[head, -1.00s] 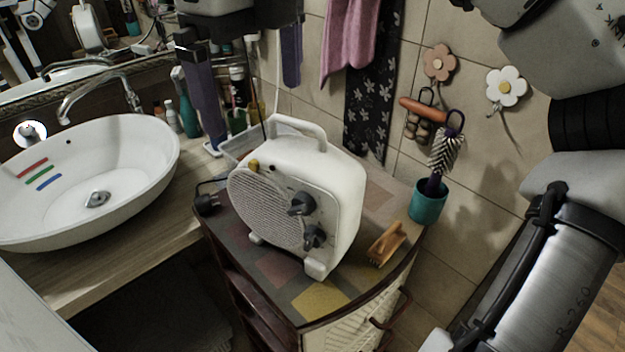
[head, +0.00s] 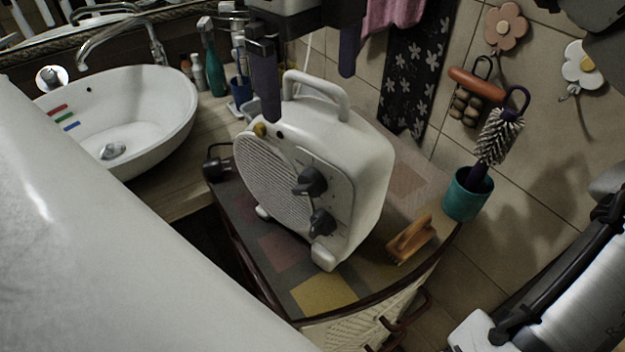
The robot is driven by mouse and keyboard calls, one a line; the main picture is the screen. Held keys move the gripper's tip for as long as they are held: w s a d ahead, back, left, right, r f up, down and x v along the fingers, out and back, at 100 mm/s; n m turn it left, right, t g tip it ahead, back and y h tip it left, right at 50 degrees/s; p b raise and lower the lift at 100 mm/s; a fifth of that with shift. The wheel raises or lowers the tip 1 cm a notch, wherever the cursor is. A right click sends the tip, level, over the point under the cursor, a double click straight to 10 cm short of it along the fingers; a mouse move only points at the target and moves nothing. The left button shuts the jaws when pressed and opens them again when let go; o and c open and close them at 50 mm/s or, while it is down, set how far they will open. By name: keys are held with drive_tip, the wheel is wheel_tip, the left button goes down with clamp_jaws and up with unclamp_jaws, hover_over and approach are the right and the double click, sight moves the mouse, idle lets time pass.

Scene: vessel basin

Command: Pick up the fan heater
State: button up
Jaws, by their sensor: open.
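The white fan heater (head: 365,175) stands upright on a small cabinet (head: 375,278) in the head view. It has a round grille, two dark knobs and an arched carrying handle (head: 318,86) on top. My gripper (head: 308,88) is open at the top of the view, its two dark fingers pointing down. The left finger hangs in front of the heater's upper left, near the handle's left end. The right finger is to the right, above and behind the handle in the picture. I see no clear contact with the handle.
A wooden brush (head: 410,240) and a teal cup (head: 467,197) with a bristle brush stand right of the heater. A black plug (head: 215,165) lies at its left. The basin (head: 165,115), bottles and a blue cup are further left. The tiled wall is close behind.

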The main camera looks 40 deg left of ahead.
sight(312, 113)
drive_tip(key=shift+a+f+p, duration=0.1)
drive_tip(key=shift+f+p, duration=0.6)
drive_tip(key=shift+f, duration=2.2)
drive_tip(key=shift+w, duration=0.1)
drive_tip(key=c, duration=2)
drive_tip(key=shift+r, duration=0.1)
drive_tip(key=shift+c, duration=0.2)
